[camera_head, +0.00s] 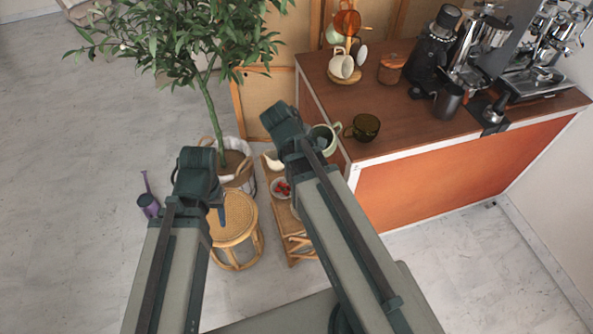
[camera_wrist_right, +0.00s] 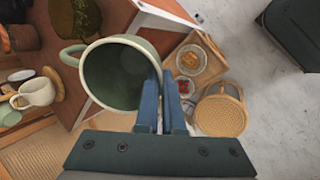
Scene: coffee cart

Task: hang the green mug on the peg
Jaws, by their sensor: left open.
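The green mug (camera_head: 327,132) is at the tip of my right arm, near the cart's left edge. In the right wrist view the mug (camera_wrist_right: 112,82) is seen into its open mouth, with its handle to the left. My right gripper (camera_wrist_right: 162,105) is closed on the mug's rim wall at its right side. My left gripper (camera_head: 217,207) is mostly hidden by its own arm; it is open, away from the cart, above the stool. The mug stand, with a round wooden base (camera_head: 345,76), stands at the cart's back left with several cups on it. Its free peg is not clear.
A dark glass cup (camera_head: 364,127) stands close right of the mug on the cart top (camera_head: 400,120). A wooden jar (camera_head: 391,69), grinder (camera_head: 434,52) and espresso machine (camera_head: 540,75) stand farther back. A rattan stool (camera_head: 233,219) and potted tree are left.

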